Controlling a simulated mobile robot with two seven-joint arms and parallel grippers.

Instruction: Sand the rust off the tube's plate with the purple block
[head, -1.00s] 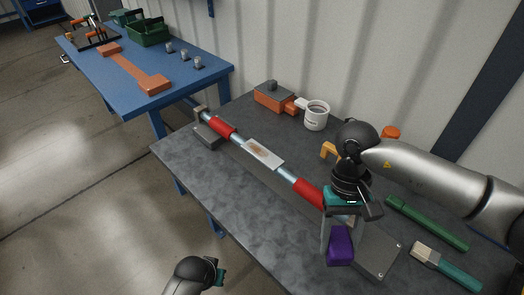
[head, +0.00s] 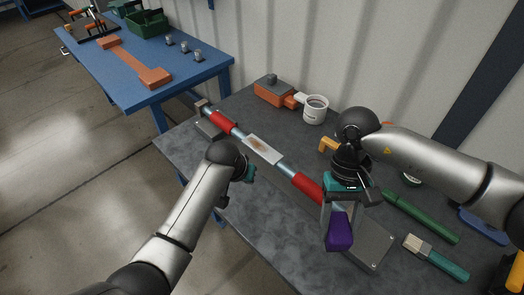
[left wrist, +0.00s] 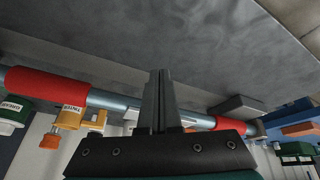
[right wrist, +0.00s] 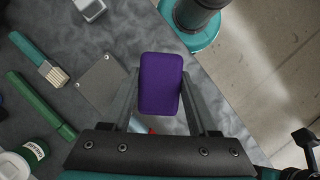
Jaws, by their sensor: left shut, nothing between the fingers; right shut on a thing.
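The tube (head: 285,169) with red sleeves lies across the grey table, and its pale flat plate (head: 263,149) has a brown rust patch in the middle. My right gripper (head: 339,224) is shut on the purple block (head: 339,235), above the table near the tube's near right end. The right wrist view shows the block (right wrist: 160,84) between both fingers. My left gripper (head: 250,173) is beside the tube, just in front of the plate. In the left wrist view its fingers (left wrist: 160,74) are together and empty, with the tube (left wrist: 115,101) behind them; the rust is not visible there.
Behind the tube are an orange tool (head: 272,91), a white mug (head: 315,109) and a yellow clamp (head: 328,145). A green file-like tool (head: 420,216) and a brush (head: 437,257) lie at the right. A blue table (head: 120,91) stands at the far left. The table's front left is clear.

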